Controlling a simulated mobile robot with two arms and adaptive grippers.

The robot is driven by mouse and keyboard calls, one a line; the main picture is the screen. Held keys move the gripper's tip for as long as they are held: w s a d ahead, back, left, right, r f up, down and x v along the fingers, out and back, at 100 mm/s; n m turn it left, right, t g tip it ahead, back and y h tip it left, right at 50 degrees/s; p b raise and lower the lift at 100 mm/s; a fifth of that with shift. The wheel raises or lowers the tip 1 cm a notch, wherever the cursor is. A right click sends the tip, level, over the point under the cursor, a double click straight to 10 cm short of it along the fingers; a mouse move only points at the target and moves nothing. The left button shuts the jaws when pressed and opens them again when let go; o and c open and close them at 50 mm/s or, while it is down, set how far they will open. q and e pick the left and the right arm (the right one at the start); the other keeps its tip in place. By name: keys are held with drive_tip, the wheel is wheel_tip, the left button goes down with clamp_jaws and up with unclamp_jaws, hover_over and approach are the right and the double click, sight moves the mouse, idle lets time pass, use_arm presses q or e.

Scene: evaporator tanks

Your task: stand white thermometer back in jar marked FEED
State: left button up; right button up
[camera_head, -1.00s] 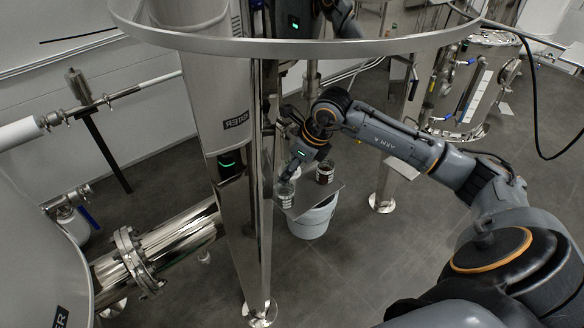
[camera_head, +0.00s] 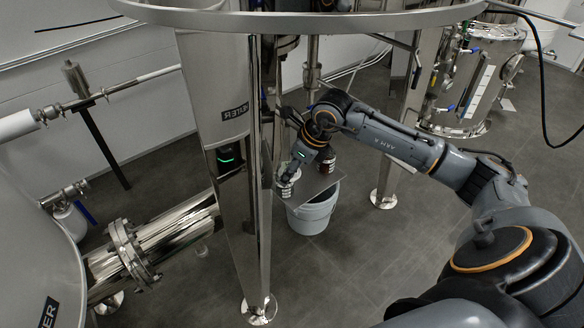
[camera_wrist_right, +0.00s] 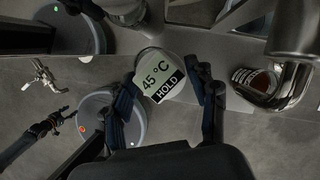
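No FEED marking is readable.
A pale bucket (camera_head: 314,213) is below the shelf. A polished steel leg (camera_head: 258,230) rises close left of my right gripper, and a steel ring (camera_head: 320,18) spans above. A flanged pipe (camera_head: 170,240) lies at left. Floor at lower centre is clear.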

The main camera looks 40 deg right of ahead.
drive_tip(key=o, duration=0.3)
drive_tip(key=shift+s+f, duration=0.1)
drive_tip(key=shift+f, duration=0.3)
drive_tip(key=shift+o, duration=0.2)
drive_tip(key=shift+d, duration=0.1)
drive_tip(key=shift+w+r, duration=0.15)
drive_tip(key=shift+w, duration=0.05)
use_arm(q)
drive_tip(key=shift+a+r, duration=0.1)
use_arm(e)
drive_tip(key=shift+r, duration=0.2)
